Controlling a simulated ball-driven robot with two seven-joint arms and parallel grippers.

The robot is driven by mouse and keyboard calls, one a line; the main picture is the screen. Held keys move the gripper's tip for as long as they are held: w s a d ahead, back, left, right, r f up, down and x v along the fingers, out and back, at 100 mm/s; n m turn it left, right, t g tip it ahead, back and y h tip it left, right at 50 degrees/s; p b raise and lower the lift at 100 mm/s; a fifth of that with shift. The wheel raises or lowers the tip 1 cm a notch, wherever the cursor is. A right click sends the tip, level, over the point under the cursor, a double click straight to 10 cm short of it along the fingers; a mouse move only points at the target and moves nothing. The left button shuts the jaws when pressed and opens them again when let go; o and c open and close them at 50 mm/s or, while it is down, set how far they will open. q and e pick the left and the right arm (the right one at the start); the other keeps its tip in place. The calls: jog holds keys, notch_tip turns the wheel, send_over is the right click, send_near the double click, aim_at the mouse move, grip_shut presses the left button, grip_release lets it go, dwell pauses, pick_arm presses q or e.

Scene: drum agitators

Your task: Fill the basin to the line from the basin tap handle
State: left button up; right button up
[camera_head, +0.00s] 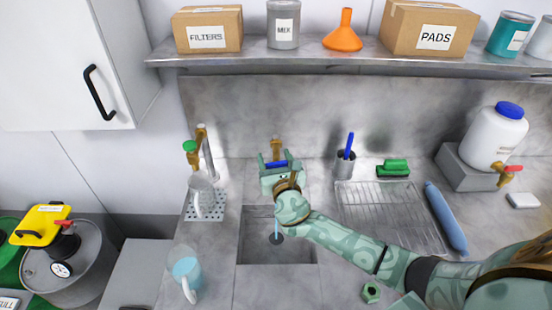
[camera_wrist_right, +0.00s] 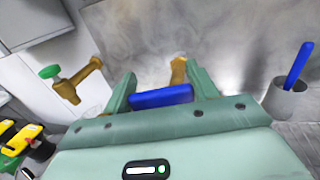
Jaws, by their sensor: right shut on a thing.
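The blue basin tap handle (camera_wrist_right: 161,97) sits between the two fingers of my right gripper (camera_head: 275,160), which is shut on it. The gripper (camera_wrist_right: 160,85) also shows in the right wrist view. The brass tap body (camera_head: 277,147) rises behind the fingers at the back wall. Below my wrist, a thin light-blue stream (camera_head: 276,228) falls toward the dark drain in the grey sunken basin (camera_head: 252,250). My arm hides part of the basin. I cannot make out a fill line or a clear water level. My left gripper is not in view.
Left of the basin, a green-knobbed tap (camera_head: 191,148) stands over a clear jug (camera_head: 201,190). Another jug with blue liquid (camera_head: 186,270) stands nearer. A loaded shelf (camera_head: 340,62) runs above.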

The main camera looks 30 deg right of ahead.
jog(key=n+y+b, duration=0.1)
jog(key=n+y, duration=0.1)
jog(key=y, duration=0.1)
jog(key=shift+f, duration=0.15)
jog(key=n+g+y+b, duration=0.1)
jog(key=n+y+b, duration=0.2)
jog(key=b, duration=0.4)
jog(key=a+n+g+y+b, duration=0.1)
jog(key=n+g+y+b, duration=0.1)
jog(key=y+b, duration=0.4)
jog(key=n+g+y+b, duration=0.2)
jog(key=n+y+b, duration=0.2)
jog(key=b, duration=0.3)
jog(key=shift+s+a+n+y+b, duration=0.3)
jog(key=shift+n+y+b, duration=0.1)
jog(key=shift+y, duration=0.1)
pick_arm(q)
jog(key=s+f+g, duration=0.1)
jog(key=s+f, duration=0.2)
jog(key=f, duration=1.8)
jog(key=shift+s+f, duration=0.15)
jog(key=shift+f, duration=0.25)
pick_arm(e)
jog(key=shift+r, duration=0.2)
jog(key=o, duration=1)
